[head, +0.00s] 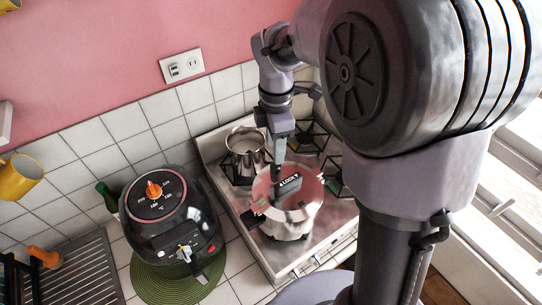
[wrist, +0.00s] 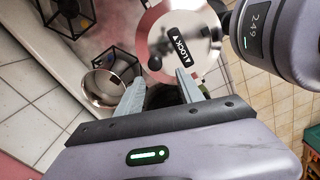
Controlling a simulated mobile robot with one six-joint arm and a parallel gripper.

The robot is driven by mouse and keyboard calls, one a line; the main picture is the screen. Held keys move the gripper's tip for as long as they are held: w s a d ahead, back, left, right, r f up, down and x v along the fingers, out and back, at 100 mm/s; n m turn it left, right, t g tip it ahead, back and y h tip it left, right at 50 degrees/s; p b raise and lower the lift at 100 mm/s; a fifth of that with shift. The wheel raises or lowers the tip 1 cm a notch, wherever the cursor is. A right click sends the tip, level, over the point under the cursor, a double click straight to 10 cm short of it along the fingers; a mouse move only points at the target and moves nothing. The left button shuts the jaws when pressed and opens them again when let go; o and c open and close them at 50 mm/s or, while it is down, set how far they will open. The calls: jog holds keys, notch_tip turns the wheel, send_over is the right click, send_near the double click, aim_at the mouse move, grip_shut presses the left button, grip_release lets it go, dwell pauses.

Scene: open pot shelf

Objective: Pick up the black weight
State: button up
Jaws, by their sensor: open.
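The pressure cooker (head: 288,222) stands on the stove, with a pink-reflecting round lid and a black "LOCK" label. In the wrist view, its lid (wrist: 200,62) shows below my gripper. A small round black knob, which looks like the black weight (wrist: 155,63), sits on the lid beside the label. My gripper (wrist: 159,77) is open, its two fingers apart, and the weight shows just beyond the fingertips, roughly between them. I cannot tell the remaining distance. In the head view, my gripper (head: 278,168) is over the lid and partly hides it, and the weight is not clear.
A steel pot (head: 245,150) stands behind the cooker on the stove (head: 308,254); it also shows in the wrist view (wrist: 103,86). A black air fryer (head: 170,222) sits on a green mat (head: 150,285) to the left. The tiled wall is close behind.

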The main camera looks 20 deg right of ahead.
aim_at(276, 168)
jog(key=f, duration=0.5)
jog(key=w+f+b, duration=0.1)
jog(key=f, duration=0.2)
jog(key=shift+d+f, duration=0.25)
jog(key=shift+s+r, duration=0.1)
jog(key=shift+s, duration=0.1)
jog(key=shift+c, duration=0.7)
grip_shut()
